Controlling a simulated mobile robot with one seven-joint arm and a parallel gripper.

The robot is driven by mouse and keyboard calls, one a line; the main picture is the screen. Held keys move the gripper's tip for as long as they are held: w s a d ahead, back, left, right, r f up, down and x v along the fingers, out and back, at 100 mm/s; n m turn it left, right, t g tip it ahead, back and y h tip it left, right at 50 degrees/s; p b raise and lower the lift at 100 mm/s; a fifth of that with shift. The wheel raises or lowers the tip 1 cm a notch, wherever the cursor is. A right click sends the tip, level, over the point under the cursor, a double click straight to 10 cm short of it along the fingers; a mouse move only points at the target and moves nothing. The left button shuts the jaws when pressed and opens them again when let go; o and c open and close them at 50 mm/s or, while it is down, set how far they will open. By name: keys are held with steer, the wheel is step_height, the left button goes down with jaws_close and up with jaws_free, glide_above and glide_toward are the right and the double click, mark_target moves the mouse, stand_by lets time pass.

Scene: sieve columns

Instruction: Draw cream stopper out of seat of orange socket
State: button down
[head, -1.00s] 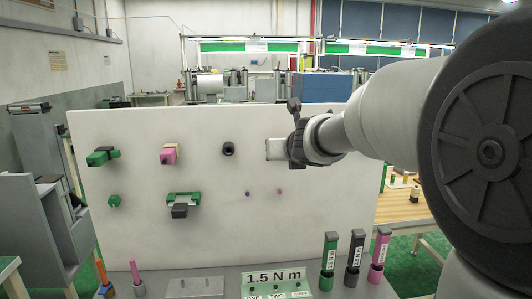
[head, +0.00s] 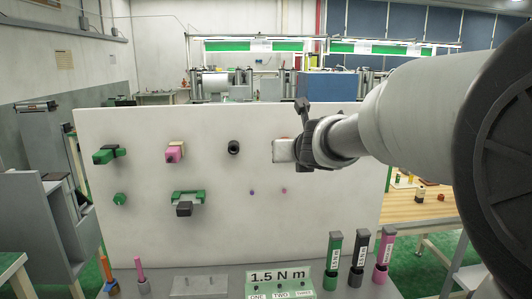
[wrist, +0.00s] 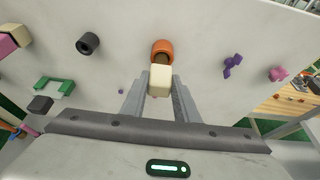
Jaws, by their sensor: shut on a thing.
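The cream stopper (wrist: 159,80) is a pale block between the two fingers of my gripper (wrist: 160,88) in the wrist view. The gripper is shut on it. The orange socket (wrist: 163,47) is a short ring on the white board, just beyond the stopper. Part of its dark inner opening shows above the stopper's far end. I cannot tell whether the stopper's tip is still inside the socket. In the head view my gripper (head: 284,150) is in front of the board's upper right part and hides most of the stopper and socket.
The white board (head: 225,222) also carries a black ring (head: 233,147), a pink block (head: 174,153), green fittings and small purple and pink pieces. Below stand a 1.5 N m sign (head: 277,277) and upright green, black and pink tools (head: 357,258). The space before the board's lower middle is clear.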

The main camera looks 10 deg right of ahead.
steer(key=shift+s, duration=1.85)
